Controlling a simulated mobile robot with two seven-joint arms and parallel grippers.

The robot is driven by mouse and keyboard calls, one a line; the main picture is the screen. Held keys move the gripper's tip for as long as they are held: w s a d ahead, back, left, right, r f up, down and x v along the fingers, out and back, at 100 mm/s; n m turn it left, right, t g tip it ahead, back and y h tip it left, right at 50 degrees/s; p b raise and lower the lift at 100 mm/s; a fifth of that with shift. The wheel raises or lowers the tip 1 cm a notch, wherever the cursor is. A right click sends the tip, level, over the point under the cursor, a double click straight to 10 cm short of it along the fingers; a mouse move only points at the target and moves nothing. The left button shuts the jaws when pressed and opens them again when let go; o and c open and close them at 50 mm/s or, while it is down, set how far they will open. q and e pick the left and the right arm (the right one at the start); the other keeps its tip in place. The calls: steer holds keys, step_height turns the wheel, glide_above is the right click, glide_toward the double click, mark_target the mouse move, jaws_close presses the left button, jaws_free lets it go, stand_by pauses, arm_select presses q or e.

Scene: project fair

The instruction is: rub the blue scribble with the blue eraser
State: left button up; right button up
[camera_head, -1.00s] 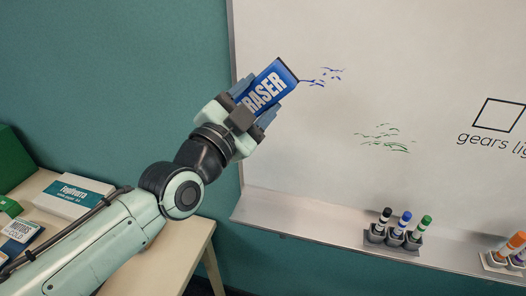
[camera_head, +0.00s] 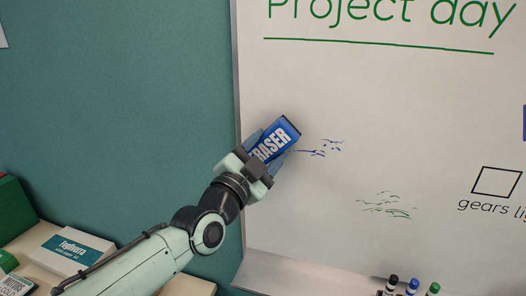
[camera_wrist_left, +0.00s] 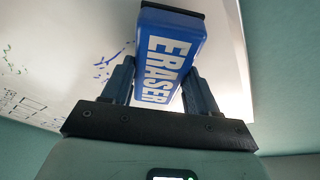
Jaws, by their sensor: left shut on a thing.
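The blue eraser (camera_head: 275,138), a block with white ERASER lettering, is held tilted by my left gripper (camera_head: 267,151). Its dark end points up and right, at the whiteboard's left side. The blue scribble (camera_head: 324,148) is a few thin broken strokes just right of and below that end. I cannot tell whether the eraser touches the board. In the left wrist view, the two fingers clasp the eraser (camera_wrist_left: 168,55) from both sides. Some marks show on the board to its left there. My right gripper is out of view.
The whiteboard (camera_head: 400,110) also bears a green scribble (camera_head: 388,205), a green title (camera_head: 390,12) and a drawn square (camera_head: 496,182). Markers (camera_head: 411,287) stand at its bottom ledge. A table with boxes (camera_head: 72,250) is at lower left.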

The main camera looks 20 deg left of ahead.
arm_select(q)
steer(key=shift+w+p, duration=0.3)
steer(key=shift+w, duration=0.65)
stand_by(0.6)
